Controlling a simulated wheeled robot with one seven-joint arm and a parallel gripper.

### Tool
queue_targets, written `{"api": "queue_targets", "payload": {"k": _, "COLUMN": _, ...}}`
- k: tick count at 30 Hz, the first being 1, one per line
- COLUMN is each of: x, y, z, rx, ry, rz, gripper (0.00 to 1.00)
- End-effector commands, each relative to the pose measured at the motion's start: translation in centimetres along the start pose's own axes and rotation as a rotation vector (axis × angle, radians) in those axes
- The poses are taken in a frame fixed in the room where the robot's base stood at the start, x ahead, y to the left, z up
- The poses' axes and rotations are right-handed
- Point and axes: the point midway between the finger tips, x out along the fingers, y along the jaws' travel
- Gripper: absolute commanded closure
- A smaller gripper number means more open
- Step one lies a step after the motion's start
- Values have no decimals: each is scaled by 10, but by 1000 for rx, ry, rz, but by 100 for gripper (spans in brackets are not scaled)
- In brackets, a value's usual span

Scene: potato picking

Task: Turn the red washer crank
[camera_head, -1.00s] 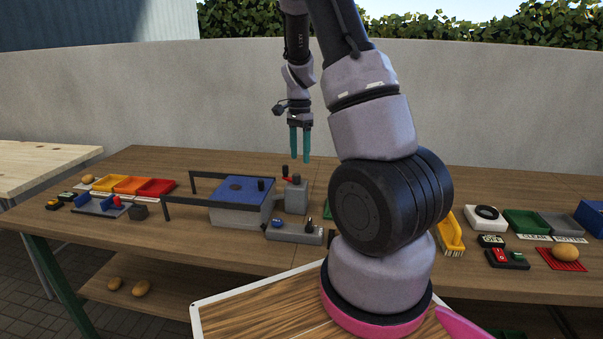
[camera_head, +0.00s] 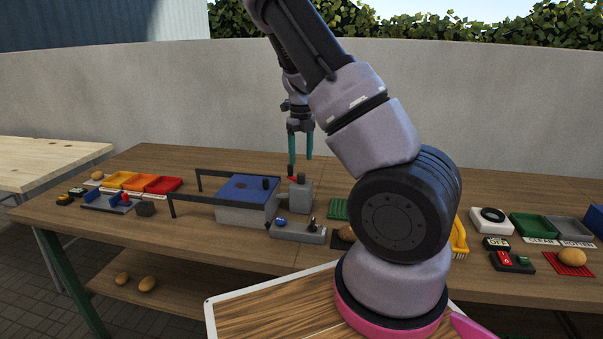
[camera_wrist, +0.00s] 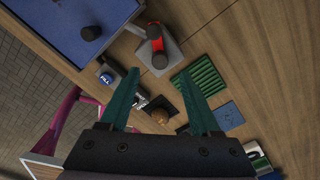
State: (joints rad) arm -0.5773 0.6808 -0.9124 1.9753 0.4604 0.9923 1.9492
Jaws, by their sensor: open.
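The red washer crank (camera_head: 292,179) sits on a grey block (camera_head: 301,195) beside the blue-topped washer box (camera_head: 246,190). In the wrist view the crank (camera_wrist: 155,40) is a red arm with dark ends, lying across the top of its grey block (camera_wrist: 173,56). My gripper (camera_head: 300,162) is open, with teal fingers pointing down just above the crank and block in the head view. In the wrist view my gripper (camera_wrist: 163,72) has nothing between its fingertips, and the crank lies beyond them. The crank appears untouched.
A grey panel with a blue FILL button (camera_head: 281,223) stands in front of the block. A black rail (camera_head: 192,208) runs left of the washer. A green ribbed mat (camera_wrist: 199,80) lies right of the block. Coloured trays (camera_head: 140,183) are at the left.

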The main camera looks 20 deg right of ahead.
Motion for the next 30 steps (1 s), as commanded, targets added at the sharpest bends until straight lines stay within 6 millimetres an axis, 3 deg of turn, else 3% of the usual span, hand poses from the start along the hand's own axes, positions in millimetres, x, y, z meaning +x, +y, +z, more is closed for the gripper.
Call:
{"api": "queue_targets", "payload": {"k": 3, "x": 24, "y": -1, "z": -1, "rx": 0, "ry": 4, "rz": 0, "gripper": 36}}
{"api": "queue_targets", "payload": {"k": 9, "x": 53, "y": -1, "z": -1, "rx": -1, "ry": 3, "rz": 0, "gripper": 36}}
{"api": "queue_targets", "payload": {"k": 22, "x": 64, "y": 0, "z": 0, "rx": -2, "ry": 0, "rz": 0, "gripper": 36}}
{"api": "queue_targets", "payload": {"k": 23, "x": 64, "y": 0, "z": 0, "rx": -2, "ry": 0, "rz": 0, "gripper": 44}}
{"api": "queue_targets", "payload": {"k": 27, "x": 64, "y": 0, "z": 0, "rx": -2, "ry": 0, "rz": 0, "gripper": 97}}
{"api": "queue_targets", "payload": {"k": 30, "x": 64, "y": 0, "z": 0, "rx": -3, "ry": 0, "rz": 0, "gripper": 100}}
